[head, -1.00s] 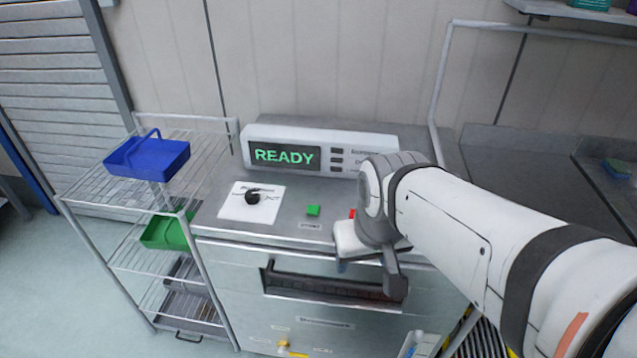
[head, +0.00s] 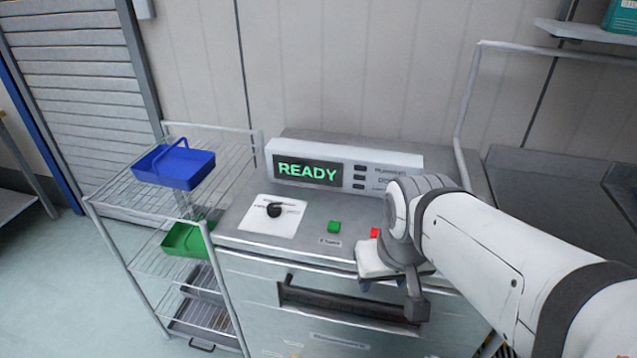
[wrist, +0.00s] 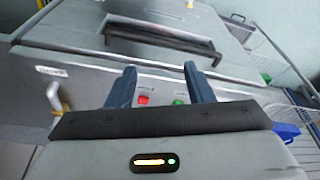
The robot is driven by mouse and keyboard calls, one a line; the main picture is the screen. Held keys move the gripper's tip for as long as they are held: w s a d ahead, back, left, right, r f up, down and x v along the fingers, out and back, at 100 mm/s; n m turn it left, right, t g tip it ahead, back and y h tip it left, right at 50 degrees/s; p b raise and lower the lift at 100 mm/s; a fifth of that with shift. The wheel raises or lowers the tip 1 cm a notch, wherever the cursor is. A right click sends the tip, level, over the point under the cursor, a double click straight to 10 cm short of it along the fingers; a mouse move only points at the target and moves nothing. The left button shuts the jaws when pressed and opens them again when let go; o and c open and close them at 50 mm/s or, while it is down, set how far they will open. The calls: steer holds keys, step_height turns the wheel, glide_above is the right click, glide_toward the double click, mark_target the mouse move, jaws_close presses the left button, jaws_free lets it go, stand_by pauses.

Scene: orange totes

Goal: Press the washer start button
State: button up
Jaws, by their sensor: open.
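The washer's metal top carries a green button (head: 334,227) and, to its right, a red button (head: 375,233) partly hidden by my gripper (head: 388,284). The display (head: 307,171) reads READY in green. A black knob (head: 274,210) sits on a white plate left of the buttons. In the wrist view my gripper (wrist: 161,82) is open and empty. The red button (wrist: 143,100) and the green button (wrist: 179,102) show in the gap between its blue fingers. I cannot tell how far the fingertips are above the washer top; no contact with either button shows.
A wire cart with a blue tote (head: 174,166) on top and a green tote (head: 187,239) lower down stands left of the washer. A dark bar handle (head: 345,306) crosses the washer front. A grey counter (head: 550,185) lies to the right, and a shelf (head: 585,34) hangs above it.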

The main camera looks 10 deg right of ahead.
jaws_close()
stand_by(1.4)
